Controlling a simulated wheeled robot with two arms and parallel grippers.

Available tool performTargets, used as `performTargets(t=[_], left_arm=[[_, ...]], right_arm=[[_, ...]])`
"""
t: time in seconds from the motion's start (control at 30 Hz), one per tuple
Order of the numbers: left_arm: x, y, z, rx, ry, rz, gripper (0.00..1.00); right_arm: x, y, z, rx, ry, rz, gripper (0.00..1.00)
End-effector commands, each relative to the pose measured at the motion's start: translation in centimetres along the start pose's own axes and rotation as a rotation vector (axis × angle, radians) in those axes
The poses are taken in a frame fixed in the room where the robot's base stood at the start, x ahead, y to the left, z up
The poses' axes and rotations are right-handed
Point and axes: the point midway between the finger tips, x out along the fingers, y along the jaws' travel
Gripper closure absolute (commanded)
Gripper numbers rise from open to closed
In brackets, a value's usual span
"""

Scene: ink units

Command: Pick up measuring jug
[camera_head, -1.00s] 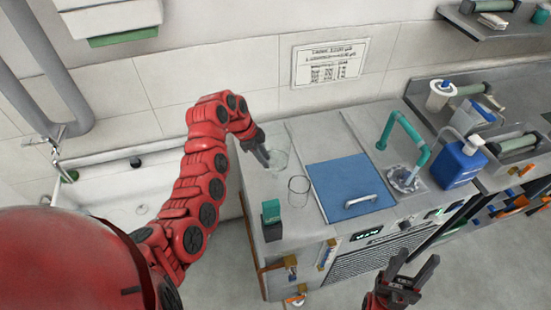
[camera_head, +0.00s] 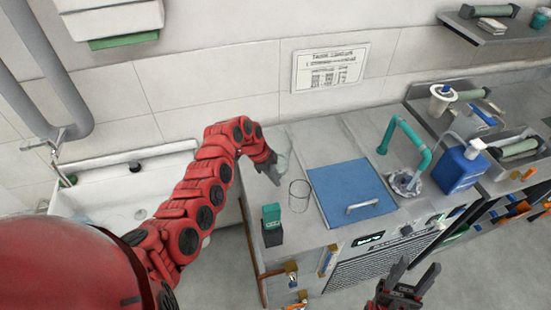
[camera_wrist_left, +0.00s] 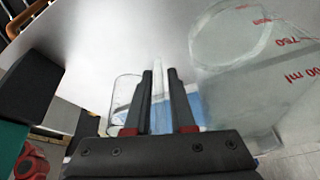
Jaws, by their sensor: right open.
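The measuring jug (camera_head: 283,146) is clear, stands at the counter's back left and is partly hidden by my left gripper. In the left wrist view the jug (camera_wrist_left: 275,80) fills the right side, with red volume marks. My left gripper (camera_head: 276,180) is beside the jug, pointing down toward the counter. In the left wrist view its fingers (camera_wrist_left: 160,72) are apart, with a narrow pale strip between them; I cannot tell whether this is the jug's handle. My right gripper (camera_head: 416,268) is open and empty in front of the counter.
A clear beaker (camera_head: 299,196) stands close to my left gripper. A dark green-topped box (camera_head: 272,228) is at the counter's front left. A blue lid with a handle (camera_head: 345,188), a teal tap (camera_head: 408,130) and a blue bottle (camera_head: 460,168) are to the right.

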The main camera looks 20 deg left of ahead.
Motion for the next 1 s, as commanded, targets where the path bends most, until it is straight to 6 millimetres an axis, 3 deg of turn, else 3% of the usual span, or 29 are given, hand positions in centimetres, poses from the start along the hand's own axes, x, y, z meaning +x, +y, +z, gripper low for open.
performTargets(t=[0.03,0.1,1.0], left_arm=[[0.0,0.01,0.0,0.0,0.0,0.0,0.89],[-0.01,0.01,0.0,0.0,0.0,0.0,1.0],[0.0,0.04,-0.01,0.0,0.0,0.001,1.0]], right_arm=[[0.01,0.0,0.0,0.0,0.0,0.0,0.5],[0.01,0.0,0.0,0.0,0.0,0.0,0.5],[0.0,0.0,0.0,0.0,0.0,0.0,0.5]])
